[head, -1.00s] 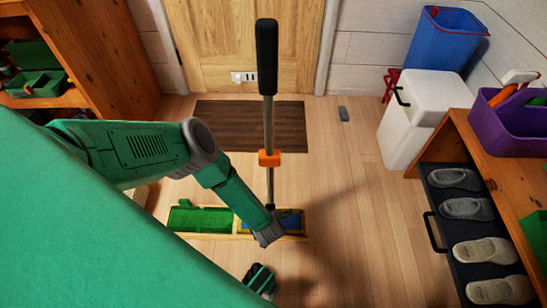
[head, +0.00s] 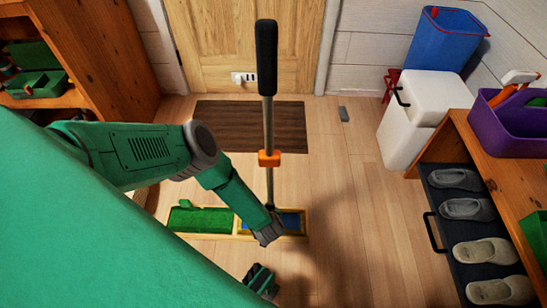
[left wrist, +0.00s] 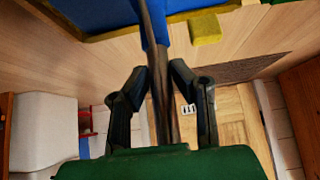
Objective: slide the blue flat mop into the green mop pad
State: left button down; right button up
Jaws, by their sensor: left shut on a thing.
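The blue flat mop (head: 266,120) stands upright, with a black handle, an orange clip and a grey pole. Its blue head (head: 291,220) is low in the right part of a wooden tray, partly hidden by my arm. The green mop pad (head: 200,220) lies in the tray's left part. My left gripper (head: 268,235) is low on the pole, its fingers mostly hidden in the head view. In the left wrist view its fingers (left wrist: 160,85) are closed around the pole (left wrist: 158,60). A green-black part (head: 262,280), possibly my right gripper, shows below the tray.
The wooden tray (head: 232,237) sits on the floor. A brown mat (head: 250,125) lies before the door. A white bin (head: 415,115), a blue bin (head: 440,42) and a shoe drawer (head: 470,235) line the right side. Shelves (head: 120,60) stand left. Floor right of the tray is clear.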

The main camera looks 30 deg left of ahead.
pick_arm(q)
jog(key=shift+s+a+p, duration=0.2)
jog(key=shift+s+a, duration=0.25)
jog(key=shift+a, duration=0.25)
jog(key=shift+s+a+p, duration=0.2)
jog(key=shift+s+a, duration=0.2)
jog(key=shift+a, duration=0.35)
jog(key=shift+s+a+p, duration=0.2)
jog(key=shift+s+a, duration=0.25)
jog(key=shift+a, duration=0.25)
jog(key=shift+s+a+p, duration=0.15)
jog(key=shift+s+a, duration=0.3)
jog(key=shift+a, duration=0.25)
jog(key=shift+s+a+p, duration=0.15)
jog(key=shift+s+a, duration=0.3)
jog(key=shift+a, duration=0.3)
jog(key=shift+s+a+p, duration=0.15)
jog(key=shift+s+a, duration=0.3)
jog(key=shift+a, duration=0.25)
jog(key=s+a, duration=0.1)
jog(key=a, duration=0.2)
jog(key=s+a, duration=0.1)
jog(key=shift+s+a, duration=0.15)
jog(key=shift+s, duration=0.2)
